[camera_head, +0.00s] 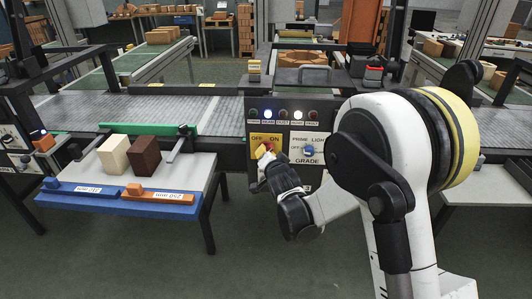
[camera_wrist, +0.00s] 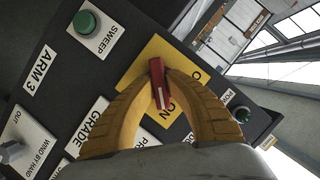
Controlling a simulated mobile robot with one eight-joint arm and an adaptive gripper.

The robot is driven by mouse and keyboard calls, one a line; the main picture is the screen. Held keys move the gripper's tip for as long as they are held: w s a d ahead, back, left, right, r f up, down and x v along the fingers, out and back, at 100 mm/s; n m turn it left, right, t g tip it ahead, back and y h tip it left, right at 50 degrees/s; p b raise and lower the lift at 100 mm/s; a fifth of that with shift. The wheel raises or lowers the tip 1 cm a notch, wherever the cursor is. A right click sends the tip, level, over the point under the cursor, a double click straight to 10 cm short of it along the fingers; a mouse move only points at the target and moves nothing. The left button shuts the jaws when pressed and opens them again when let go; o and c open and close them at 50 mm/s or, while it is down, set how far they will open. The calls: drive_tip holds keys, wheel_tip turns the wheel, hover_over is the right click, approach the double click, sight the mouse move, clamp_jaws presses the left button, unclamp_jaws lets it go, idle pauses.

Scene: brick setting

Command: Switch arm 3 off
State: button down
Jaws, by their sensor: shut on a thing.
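The red rotary switch (camera_wrist: 157,80) sits on a yellow plate (camera_wrist: 140,62) marked OFF and ON, on a dark panel with an ARM 3 label (camera_wrist: 39,70). My gripper (camera_wrist: 159,82) is shut on the switch, one yellow finger on each side. The white mark on the switch shows at its lower end in the wrist view, close to the ON lettering. The OFF lettering is mostly hidden there by a finger. In the head view, the yellow plate (camera_head: 256,140) shows at the panel's left, with my gripper (camera_head: 266,153) against the switch.
Beside the switch are a GRADE selector (camera_head: 309,151), a green SWEEP button (camera_wrist: 85,21) and a WIND BY HAND knob (camera_wrist: 12,151). Indicator lamps (camera_head: 283,114) line the panel top. A side table (camera_head: 70,190) with two blocks stands left; a conveyor (camera_head: 100,107) runs behind.

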drive_tip(key=n+h+p, duration=0.1)
drive_tip(key=n+h, duration=0.1)
drive_tip(key=n, duration=0.1)
drive_tip(key=shift+a+r, duration=0.1)
drive_tip(key=shift+a, duration=0.05)
drive_tip(key=n+h, duration=0.1)
drive_tip(key=n, duration=0.1)
drive_tip(key=shift+n+g+h, duration=0.3)
drive_tip(key=n+h, duration=0.2)
drive_tip(key=n, duration=0.1)
drive_tip(key=shift+a+n+h+b, duration=0.1)
drive_tip(key=shift+n+h+b, duration=0.2)
drive_tip(key=shift+h, duration=0.1)
drive_tip(key=shift+n+h+b, duration=0.3)
drive_tip(key=shift+n+h, duration=0.4)
drive_tip(key=shift+n, duration=0.6)
drive_tip(key=c, duration=1.4)
unclamp_jaws()
